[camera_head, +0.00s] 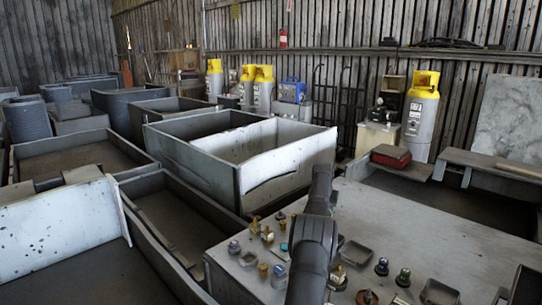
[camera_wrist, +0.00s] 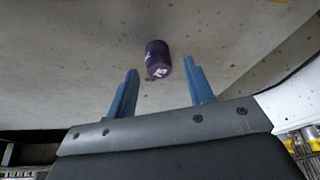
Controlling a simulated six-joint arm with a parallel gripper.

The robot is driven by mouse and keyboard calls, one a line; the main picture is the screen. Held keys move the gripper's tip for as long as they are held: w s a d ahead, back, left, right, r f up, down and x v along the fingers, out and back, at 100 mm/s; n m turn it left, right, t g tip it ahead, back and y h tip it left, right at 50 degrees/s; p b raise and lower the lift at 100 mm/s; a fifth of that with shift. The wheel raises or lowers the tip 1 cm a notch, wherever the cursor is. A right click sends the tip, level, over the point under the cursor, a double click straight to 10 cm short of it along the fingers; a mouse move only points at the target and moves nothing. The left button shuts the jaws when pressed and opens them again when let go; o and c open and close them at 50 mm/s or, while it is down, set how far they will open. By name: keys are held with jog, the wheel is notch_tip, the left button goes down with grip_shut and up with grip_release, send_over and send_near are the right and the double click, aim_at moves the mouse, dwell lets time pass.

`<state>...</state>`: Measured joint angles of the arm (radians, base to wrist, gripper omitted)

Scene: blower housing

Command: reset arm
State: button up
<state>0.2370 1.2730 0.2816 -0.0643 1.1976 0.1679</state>
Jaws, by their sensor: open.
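My gripper (camera_wrist: 160,66) shows in the wrist view with its two blue fingers spread apart and nothing held between them. A dark purple cylinder with a white mark (camera_wrist: 157,52) lies on or near the grey surface just past the fingertips; I cannot tell the exact gap. In the head view my dark arm crosses the front middle of the grey workbench (camera_head: 385,215), and the gripper itself cannot be made out there.
A large open bin (camera_head: 285,160) stands behind. Yellow-topped cylinders (camera_head: 421,115) line the back wall.

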jog(key=shift+x, duration=0.8)
jog(key=shift+r, duration=1.3)
